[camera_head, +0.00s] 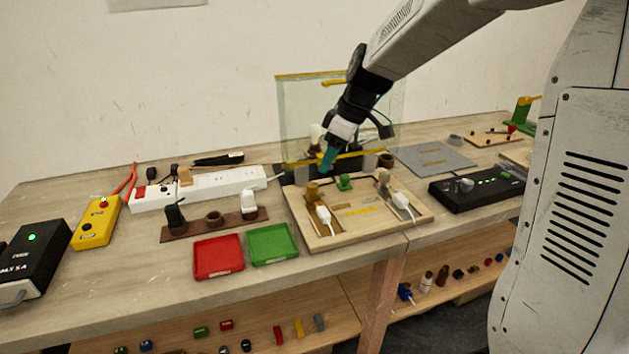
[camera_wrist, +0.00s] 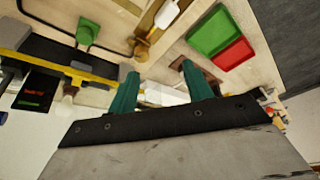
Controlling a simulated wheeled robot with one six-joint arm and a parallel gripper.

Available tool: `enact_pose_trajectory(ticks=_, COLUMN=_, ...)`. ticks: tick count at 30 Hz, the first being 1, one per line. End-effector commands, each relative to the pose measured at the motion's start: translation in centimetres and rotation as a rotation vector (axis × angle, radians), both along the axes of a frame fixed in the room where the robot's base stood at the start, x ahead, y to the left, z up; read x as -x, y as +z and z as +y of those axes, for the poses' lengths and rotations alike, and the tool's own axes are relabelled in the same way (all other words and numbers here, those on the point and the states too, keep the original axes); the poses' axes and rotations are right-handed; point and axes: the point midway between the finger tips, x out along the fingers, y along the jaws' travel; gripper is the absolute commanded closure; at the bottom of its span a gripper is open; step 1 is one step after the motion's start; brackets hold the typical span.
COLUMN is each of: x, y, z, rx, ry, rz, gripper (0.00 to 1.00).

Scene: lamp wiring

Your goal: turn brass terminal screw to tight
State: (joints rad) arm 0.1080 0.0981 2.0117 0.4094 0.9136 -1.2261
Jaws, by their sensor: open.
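The wooden wiring board (camera_head: 368,226) lies on the bench at the middle of the head view. A brass-coloured terminal part (camera_head: 312,191) stands at its left side, behind a white plug (camera_head: 323,214). In the wrist view the brass part (camera_wrist: 142,48) lies just beyond the fingertips, between their lines. I cannot tell from its look how tight the screw is. My gripper (camera_head: 328,158) hangs tilted above the back left of the board, with teal fingers. In the wrist view my gripper (camera_wrist: 160,70) has its fingers apart, with nothing held between them.
A green terminal block (camera_head: 345,182) and a second white plug (camera_head: 402,200) are also on the board. A clear panel with yellow edges (camera_head: 293,110) stands behind. Red (camera_head: 218,272) and green (camera_head: 272,258) trays sit front left. A black box (camera_head: 480,204) lies right.

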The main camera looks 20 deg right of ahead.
Motion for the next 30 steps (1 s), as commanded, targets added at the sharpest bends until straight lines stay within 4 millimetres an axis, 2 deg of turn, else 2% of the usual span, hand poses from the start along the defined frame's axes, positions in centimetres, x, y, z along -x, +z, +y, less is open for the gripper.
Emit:
enact_pose_trajectory(ticks=1, x=-1.6, y=-1.1, z=-0.2, rx=-0.004, ry=0.028, rz=-0.011, gripper=0.50)
enact_pose_trajectory(ticks=3, x=-3.0, y=-1.9, z=-0.5, rx=-0.005, ry=0.066, rz=-0.032, gripper=0.50)
enact_pose_trajectory(ticks=6, x=-4.3, y=-2.7, z=-0.7, rx=-0.005, ry=0.096, rz=-0.052, gripper=0.50)
enact_pose_trajectory(ticks=11, x=-5.1, y=-4.1, z=-0.4, rx=-0.006, ry=0.112, rz=-0.058, gripper=0.50)
enact_pose_trajectory(ticks=21, x=-6.1, y=-8.9, z=1.3, rx=-0.005, ry=0.111, rz=-0.058, gripper=0.50)
enact_pose_trajectory(ticks=30, x=-6.4, y=-10.2, z=1.8, rx=-0.005, ry=0.109, rz=-0.059, gripper=0.50)
